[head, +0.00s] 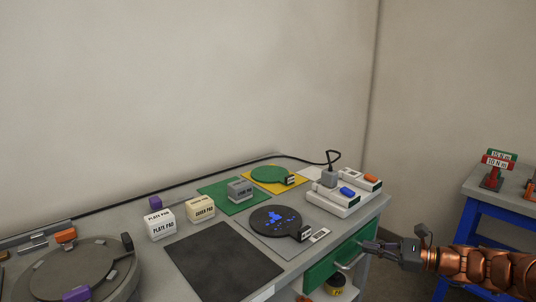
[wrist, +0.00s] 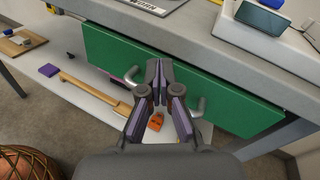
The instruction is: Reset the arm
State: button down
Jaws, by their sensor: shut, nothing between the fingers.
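My gripper (head: 369,246) is at the right of the head view, in front of the workbench's green drawer (head: 325,268), at the end of my copper-coloured arm. In the wrist view my gripper (wrist: 157,68) is shut, its fingertips together with nothing between them. Behind the fingers is the green drawer front (wrist: 235,97). The ends of its grey handle (wrist: 199,107) show on both sides of the fingers, whose middle part hides the bar. I cannot tell whether the fingers touch the handle.
The workbench carries a black mat (head: 222,262), white and cream pad boxes (head: 160,224), a dark round plate (head: 275,219) and a white switch block (head: 336,198). A blue-legged table (head: 470,217) stands at right. A lower shelf (wrist: 60,90) holds a wooden-handled tool (wrist: 95,93).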

jog(key=s+a+r+n+g, duration=0.2)
jog(key=s+a+n+g, duration=0.15)
jog(key=a, duration=0.35)
jog(key=s+a+r+n+g, duration=0.1)
jog(key=s+a+n+g, duration=0.3)
jog(key=a, duration=0.3)
jog(key=s+a+f+n+g+h, duration=0.2)
jog(key=s+a+n+h, duration=0.35)
jog(key=s, duration=0.65)
jog(key=s+d+f+n+g+h, duration=0.1)
jog(key=s+d+f+n+h, duration=0.3)
jog(key=s, duration=0.6)
jog(key=s+d+f+n+h, duration=0.1)
jog(key=s+d+n+h, duration=0.3)
jog(key=s, duration=0.6)
notch_tip(320, 180, up, 17)
jog(key=d+h+p, duration=0.1)
jog(key=p, duration=1.5)
jog(key=shift+w+d+m+t, duration=0.25)
jog(key=shift+w+m+t, duration=0.05)
jog(key=shift+w+t, duration=0.15)
